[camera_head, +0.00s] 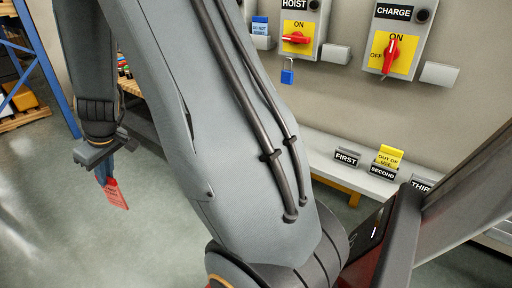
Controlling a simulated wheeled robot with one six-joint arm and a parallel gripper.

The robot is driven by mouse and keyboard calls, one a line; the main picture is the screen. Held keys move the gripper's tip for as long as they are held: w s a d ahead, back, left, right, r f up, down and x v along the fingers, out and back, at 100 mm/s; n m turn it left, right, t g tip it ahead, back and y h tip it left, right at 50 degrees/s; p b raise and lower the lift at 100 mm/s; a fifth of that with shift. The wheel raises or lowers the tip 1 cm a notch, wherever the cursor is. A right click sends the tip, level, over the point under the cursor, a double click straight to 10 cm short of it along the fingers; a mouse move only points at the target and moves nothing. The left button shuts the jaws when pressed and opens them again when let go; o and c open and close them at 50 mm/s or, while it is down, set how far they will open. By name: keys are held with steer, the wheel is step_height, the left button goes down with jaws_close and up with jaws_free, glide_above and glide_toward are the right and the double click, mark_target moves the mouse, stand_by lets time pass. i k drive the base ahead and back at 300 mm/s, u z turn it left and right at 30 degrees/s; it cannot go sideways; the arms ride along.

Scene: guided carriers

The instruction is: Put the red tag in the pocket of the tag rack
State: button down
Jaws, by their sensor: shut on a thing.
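My gripper (103,172) hangs at the left, pointing down over the open floor. It is shut on the red tag (116,195), which hangs below the fingers, slightly tilted, with pale print too small to read. Low at the right, a pale shelf (322,154) bears small dark holders labelled FIRST (346,158), SECOND (382,172) and THIRD (421,184), which look like the tag rack. A yellow OUT OF USE tag (390,156) stands at SECOND. No tag shows at FIRST. THIRD is partly hidden by a dark frame. My gripper is far left of these holders.
On the wall are a HOIST switch box (299,27) with a blue padlock (287,74) below and a CHARGE switch box (395,42). A blue tag (260,26) sits in a grey holder. Blue racking (50,75) stands far left. My arm hides the middle.

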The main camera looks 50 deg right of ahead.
mark_target(346, 162)
steer(key=z, duration=0.05)
steer(key=i, duration=1.05)
steer(key=z, duration=2.9)
